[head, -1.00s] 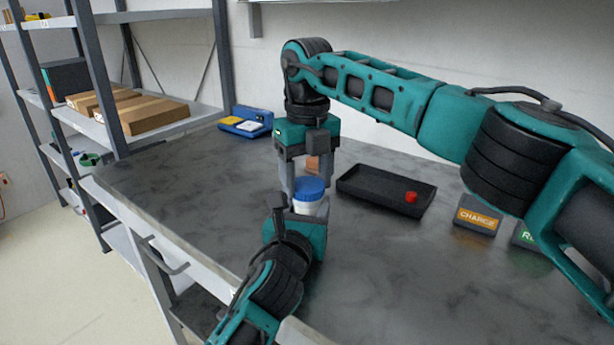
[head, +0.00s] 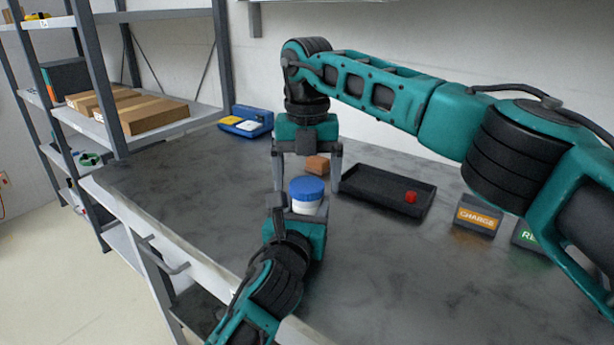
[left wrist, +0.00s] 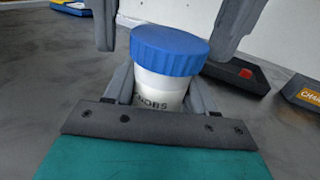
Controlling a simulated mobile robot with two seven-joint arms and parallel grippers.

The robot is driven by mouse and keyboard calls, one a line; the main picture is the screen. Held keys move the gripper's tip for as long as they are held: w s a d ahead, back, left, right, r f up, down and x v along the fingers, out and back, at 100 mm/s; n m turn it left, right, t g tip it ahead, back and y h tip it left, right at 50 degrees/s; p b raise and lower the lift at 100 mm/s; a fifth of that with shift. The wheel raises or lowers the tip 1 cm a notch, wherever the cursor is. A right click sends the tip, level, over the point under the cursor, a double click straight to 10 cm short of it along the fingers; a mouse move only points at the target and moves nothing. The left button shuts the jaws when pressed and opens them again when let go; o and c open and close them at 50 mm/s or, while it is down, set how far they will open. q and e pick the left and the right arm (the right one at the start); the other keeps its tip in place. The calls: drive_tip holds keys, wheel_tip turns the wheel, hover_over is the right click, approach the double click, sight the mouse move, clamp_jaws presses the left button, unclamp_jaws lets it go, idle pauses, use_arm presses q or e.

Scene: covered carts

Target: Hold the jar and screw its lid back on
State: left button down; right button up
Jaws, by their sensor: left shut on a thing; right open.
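The white jar (head: 307,208) stands upright on the table, with its blue lid (head: 307,189) on top. In the left wrist view the jar (left wrist: 160,90) shows part of a printed label, and the lid (left wrist: 169,48) sits on its mouth, looking slightly tilted; I cannot tell if it is threaded. My left gripper (head: 300,208) is shut on the jar's body from the near side. My right gripper (head: 307,188) points down from above, its fingers spread wide on both sides of the lid and apart from it.
A black tray (head: 360,195) holding a red piece (head: 411,197) lies right of the jar. A brown block (head: 317,165) is behind it. CHARGE (head: 478,215) and green (head: 527,235) labelled bins stand at right. A blue case (head: 246,121) is at the back left. The table's left part is clear.

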drive_tip(key=shift+r, duration=2.25)
drive_tip(key=shift+c, duration=0.4)
drive_tip(key=n, duration=0.3)
drive_tip(key=shift+r, duration=0.4)
drive_tip(key=n, duration=0.2)
drive_tip(key=r+n, duration=0.1)
drive_tip(key=n, duration=0.2)
drive_tip(key=shift+r+n, duration=0.1)
drive_tip(key=shift+n, duration=0.2)
drive_tip(key=n, duration=0.2)
drive_tip(key=r+n, duration=0.1)
drive_tip(key=n, duration=0.4)
drive_tip(key=shift+r, duration=0.25)
drive_tip(key=shift+f, duration=4.05)
